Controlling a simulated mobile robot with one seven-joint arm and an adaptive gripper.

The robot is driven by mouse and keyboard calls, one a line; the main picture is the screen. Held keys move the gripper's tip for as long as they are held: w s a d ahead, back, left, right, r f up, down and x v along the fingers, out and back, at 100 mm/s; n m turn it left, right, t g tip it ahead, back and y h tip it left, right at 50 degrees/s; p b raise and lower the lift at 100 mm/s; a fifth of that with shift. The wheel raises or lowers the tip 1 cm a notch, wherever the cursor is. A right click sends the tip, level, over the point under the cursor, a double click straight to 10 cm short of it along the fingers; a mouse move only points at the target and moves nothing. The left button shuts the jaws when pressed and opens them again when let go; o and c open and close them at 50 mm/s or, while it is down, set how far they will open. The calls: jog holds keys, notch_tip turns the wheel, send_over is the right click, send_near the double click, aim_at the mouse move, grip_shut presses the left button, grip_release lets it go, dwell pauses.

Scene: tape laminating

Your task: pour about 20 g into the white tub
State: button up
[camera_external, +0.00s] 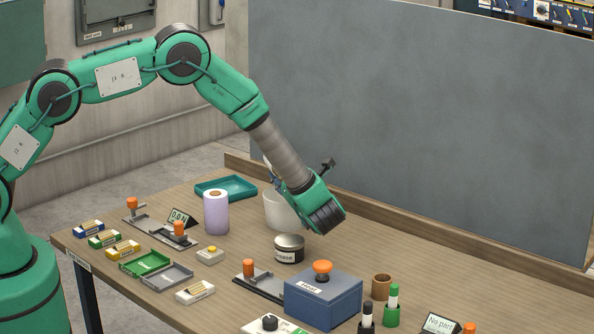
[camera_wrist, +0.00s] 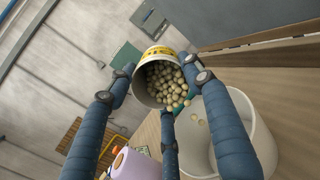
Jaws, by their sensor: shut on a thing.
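My gripper (camera_external: 324,214) is over the table, close to the white tub (camera_external: 278,212), and hides part of it. In the wrist view its blue-grey fingers are closed around a small white cup (camera_wrist: 141,91) with a yellow band. The cup is tipped, and its open mouth shows many pale round beads (camera_wrist: 168,82). The white tub (camera_wrist: 262,140) stands open below and to the right of the cup. A few loose beads (camera_wrist: 200,122) show against the tub, apart from the cup. I cannot tell whether they are falling or resting. The tub's bottom is largely hidden.
A lilac roll (camera_external: 216,213) and a teal tray (camera_external: 226,186) stand left of the tub. A dark labelled tin (camera_external: 289,249) is in front of it. A blue box (camera_external: 322,302) with an orange knob is nearer. The table's back right is clear, edged by a raised rail.

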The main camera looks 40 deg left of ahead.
jog(key=shift+r, duration=0.15)
dwell(0.3)
jog(key=shift+w+a+f+g+h+p, duration=0.15)
jog(key=shift+f+g+h+p, duration=0.15)
jog(key=shift+h+p, duration=0.15)
jog(key=shift+w+a+r+h+p, duration=0.1)
jog(key=shift+a+h+p, duration=0.05)
jog(key=shift+h+p, duration=0.3)
jog(key=shift+w+a+g+h+p, duration=0.2)
jog(key=shift+a+g+h+p, duration=0.1)
jog(key=shift+a+h+p, duration=0.2)
jog(key=shift+w+a+g+h+p, duration=0.2)
jog(key=shift+a+g+h+p, duration=0.15)
jog(key=shift+a+h, duration=0.1)
jog(key=shift+w+a+h+p, duration=0.15)
jog(key=shift+h+p, duration=0.2)
jog(key=shift+p, duration=0.2)
jog(key=shift+r+h+p, duration=0.25)
jog(key=shift+h+p, duration=0.05)
jog(key=shift+p, duration=0.2)
jog(key=shift+f, duration=0.35)
jog(key=shift+g, duration=0.25)
